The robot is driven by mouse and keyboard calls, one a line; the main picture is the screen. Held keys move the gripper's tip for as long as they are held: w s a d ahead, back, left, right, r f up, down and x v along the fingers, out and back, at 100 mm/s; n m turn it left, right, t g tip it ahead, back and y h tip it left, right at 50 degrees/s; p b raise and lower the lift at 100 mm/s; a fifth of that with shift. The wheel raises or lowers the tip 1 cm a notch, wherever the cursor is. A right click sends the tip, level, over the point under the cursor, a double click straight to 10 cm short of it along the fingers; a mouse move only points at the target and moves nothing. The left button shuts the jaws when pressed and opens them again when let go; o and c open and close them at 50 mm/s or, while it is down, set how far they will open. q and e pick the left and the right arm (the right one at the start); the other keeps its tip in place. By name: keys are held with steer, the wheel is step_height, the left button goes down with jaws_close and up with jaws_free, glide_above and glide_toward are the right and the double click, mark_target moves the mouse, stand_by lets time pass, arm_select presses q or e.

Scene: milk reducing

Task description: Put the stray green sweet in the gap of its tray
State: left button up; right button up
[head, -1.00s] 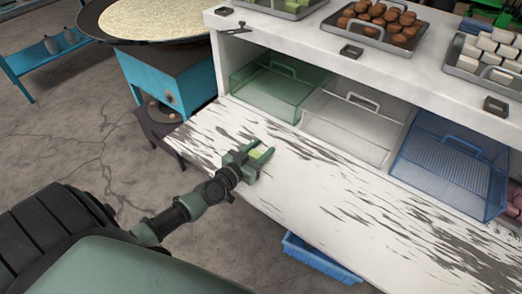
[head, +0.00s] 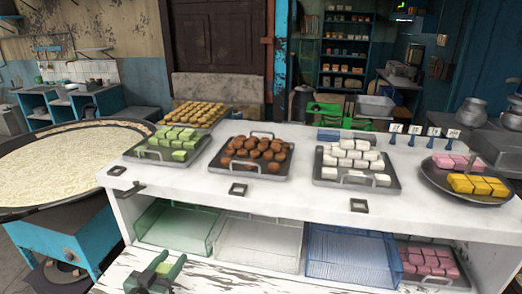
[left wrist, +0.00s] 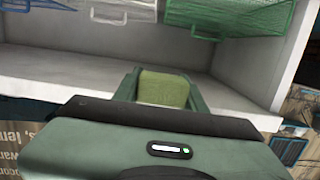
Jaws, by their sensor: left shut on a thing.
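My left gripper (head: 160,272) shows low in the head view, in front of the counter and below its top. In the left wrist view it is shut on the stray green sweet (left wrist: 162,88), which sits between its two fingers. The metal tray of green sweets (head: 135,153) is on the left part of the counter top, above and beyond the gripper. Several green sweets stand in rows in it. I cannot clearly make out the gap. My right gripper is not in view.
A tray of brown sweets (head: 218,164) and a tray of white sweets (head: 318,178) stand further right on the white counter (head: 300,200). Below are green (head: 150,225), clear (head: 258,240) and blue (head: 352,255) bins. A wide pan (head: 60,160) is at left.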

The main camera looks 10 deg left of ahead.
arm_select(q)
steer(key=s+d+r+m+g+h+b, duration=0.1)
steer(key=s+d+r+m+h, duration=0.15)
steer(key=s+d+r, duration=0.35)
steer(key=s+d+r+m+g+h+b, duration=0.1)
steer(key=s+d+r+m+h, duration=0.1)
steer(key=s+d+r+h, duration=0.4)
steer(key=shift+w+d+f+n+t+y, duration=0.3)
steer(key=shift+n+y, duration=0.6)
steer(key=shift+y, duration=0.75)
steer(key=shift+w+d+f+n+t+y, duration=0.1)
steer(key=shift+w+f+n+t+y, duration=0.35)
steer(key=shift+n+y, duration=0.85)
steer(key=shift+w+d+f+n+t+y, duration=0.2)
steer(key=shift+w+f+n+t+y, duration=0.25)
steer(key=shift+y, duration=1.55)
steer(key=shift+s+r, duration=0.1)
